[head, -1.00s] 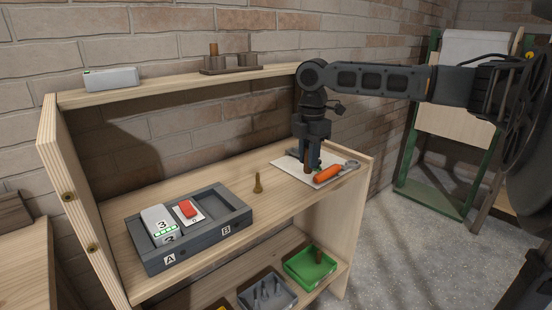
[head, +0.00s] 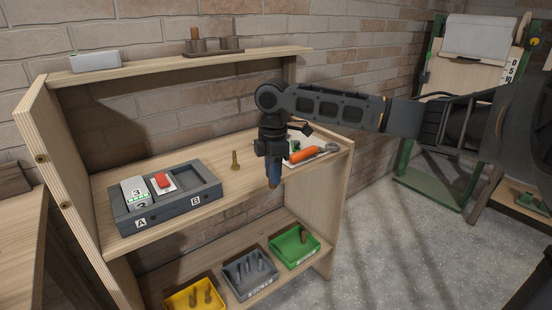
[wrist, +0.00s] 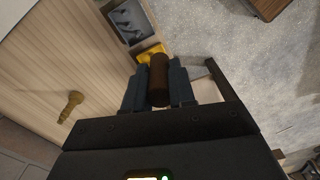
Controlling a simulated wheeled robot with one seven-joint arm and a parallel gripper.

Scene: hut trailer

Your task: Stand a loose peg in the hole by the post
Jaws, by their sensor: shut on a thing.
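My gripper (head: 272,170) is shut on a brown round peg (wrist: 158,78), which sits between the two fingers in the wrist view. In the head view the peg's lower end (head: 272,185) hangs below the fingertips, near the front edge of the work shelf. On the upper shelf stands a dark block (head: 213,50) with an upright brown post (head: 195,40) and dark round parts beside it. Any hole in that block is too small to make out. More brown pegs lie in the yellow bin (head: 182,308) and green bin (head: 318,243).
A brass-coloured upright piece (head: 235,161) stands on the work shelf (head: 218,160), left of my gripper. A grey tray (head: 148,220) marked A and B is further left. A grey bin (head: 238,283) sits below.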

